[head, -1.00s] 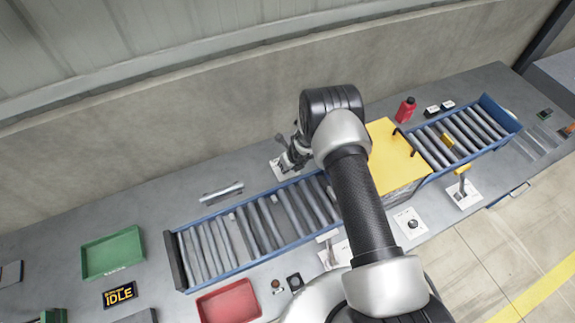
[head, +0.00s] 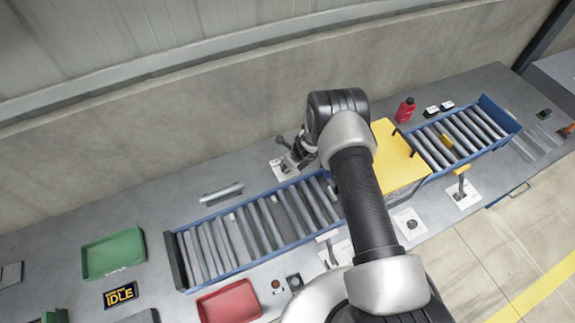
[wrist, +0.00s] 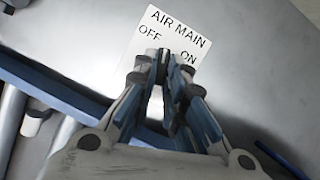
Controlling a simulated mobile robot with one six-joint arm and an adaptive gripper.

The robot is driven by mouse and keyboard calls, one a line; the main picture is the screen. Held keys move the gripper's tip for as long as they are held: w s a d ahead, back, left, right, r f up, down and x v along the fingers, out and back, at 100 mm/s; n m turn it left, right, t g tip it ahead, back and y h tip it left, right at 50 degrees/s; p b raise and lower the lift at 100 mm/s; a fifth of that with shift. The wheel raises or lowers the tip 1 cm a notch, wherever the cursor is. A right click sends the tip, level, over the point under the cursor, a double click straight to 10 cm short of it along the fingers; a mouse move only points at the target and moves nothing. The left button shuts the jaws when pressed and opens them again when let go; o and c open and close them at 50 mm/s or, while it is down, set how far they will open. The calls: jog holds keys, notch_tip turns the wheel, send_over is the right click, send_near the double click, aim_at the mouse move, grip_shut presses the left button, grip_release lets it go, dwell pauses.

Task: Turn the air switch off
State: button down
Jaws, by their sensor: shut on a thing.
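The air switch is a white plate (wrist: 166,33) marked AIR MAIN, with OFF at left and ON at right in the wrist view. In the head view the plate (head: 277,167) lies on the bench behind the roller conveyor. My gripper (wrist: 167,62) is over the plate, its fingertips between the OFF and ON marks. It is shut on the switch's handle, which the fingers mostly hide. I cannot tell exactly which way the handle leans. In the head view my gripper (head: 291,160) is small and partly behind my arm.
The blue-framed conveyor (head: 208,281) runs in front of the switch, with a yellow box (head: 394,150) at its right. A metal bar (head: 222,193) lies to the left. A green tray (head: 112,256) and a red tray (head: 230,302) stand farther left and in front. A red bottle (head: 405,110) stands behind.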

jog(key=n+b, duration=0.2)
jog(key=n+g+y+b, duration=0.1)
jog(key=b, duration=0.1)
jog(key=shift+w+d+f+n, duration=0.2)
jog(key=shift+w+n, duration=0.05)
jog(key=shift+n, duration=0.15)
jog(key=shift+r+n+g+b, duration=0.1)
jog(key=shift+n+g+b, duration=0.2)
jog(key=shift+n+b, duration=0.65)
jog(key=shift+r, duration=0.1)
jog(key=shift+w, duration=0.1)
jog(key=c, duration=1.6)
grip_release()
jog(key=shift+c, duration=0.2)
jog(key=v, duration=1.2)
jog(key=shift+d, duration=0.2)
